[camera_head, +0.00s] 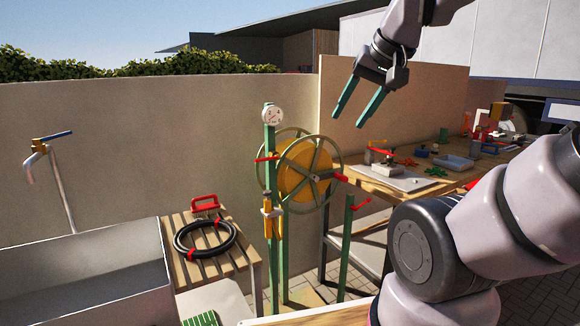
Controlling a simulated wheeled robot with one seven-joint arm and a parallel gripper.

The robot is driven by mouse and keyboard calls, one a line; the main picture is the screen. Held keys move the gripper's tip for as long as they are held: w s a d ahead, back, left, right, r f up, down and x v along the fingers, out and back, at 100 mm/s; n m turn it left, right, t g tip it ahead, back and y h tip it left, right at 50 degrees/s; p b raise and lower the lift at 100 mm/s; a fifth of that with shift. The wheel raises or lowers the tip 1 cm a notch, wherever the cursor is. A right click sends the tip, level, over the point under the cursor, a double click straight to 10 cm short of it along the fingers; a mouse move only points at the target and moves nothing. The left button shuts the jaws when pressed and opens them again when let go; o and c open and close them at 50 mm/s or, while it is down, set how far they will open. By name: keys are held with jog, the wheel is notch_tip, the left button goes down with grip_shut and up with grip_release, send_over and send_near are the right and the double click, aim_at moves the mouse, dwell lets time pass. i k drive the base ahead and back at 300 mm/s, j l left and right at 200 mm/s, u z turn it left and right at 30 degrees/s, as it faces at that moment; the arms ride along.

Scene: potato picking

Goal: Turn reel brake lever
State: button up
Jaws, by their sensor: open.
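A hose reel (306,170) with a yellow hub and spoked green wheels stands on green posts in the middle of the view. A short red lever (265,158) sticks out at its left side. A red handle (326,177) sits at its right rim, and another red lever (361,204) tops a short green post (347,245) below right. I cannot tell for sure which is the brake lever. My gripper (350,121) is open and empty, its two green fingers pointing down-left. In the picture it is above and right of the reel, apart from all levers.
A round gauge (273,115) tops the tall green post. A slatted table (235,258) with a black hose coil (205,252) stands left, beside a grey trough (90,280). A cluttered workbench (440,192) stands right. A beige wall (130,150) runs behind.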

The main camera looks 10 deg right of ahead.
aim_at(353, 208)
jog(key=l+u, duration=0.2)
jog(key=u, duration=0.2)
jog(key=i+l+u, duration=0.1)
jog(key=l+u, duration=0.5)
jog(key=l, duration=0.35)
jog(key=k+l+u, duration=0.1)
jog(key=l+u, duration=0.15)
jog(key=l, duration=0.3)
jog(key=k+l+u, duration=0.2)
jog(key=l, duration=0.35)
jog(key=k+l, duration=0.1)
jog(key=l, duration=0.4)
jog(key=k+l, duration=0.1)
jog(key=l, duration=0.35)
jog(key=k+l, duration=0.1)
jog(key=l, duration=0.4)
jog(key=l+u, duration=0.1)
jog(key=l, duration=0.4)
jog(key=k+l, duration=0.2)
jog(key=l, duration=0.25)
jog(key=k+l, duration=0.1)
jog(key=l, duration=0.4)
jog(key=j+u, duration=0.1)
jog(key=j, duration=0.2)
jog(key=i+j, duration=0.15)
jog(key=j, duration=0.15)
jog(key=k+u, duration=0.05)
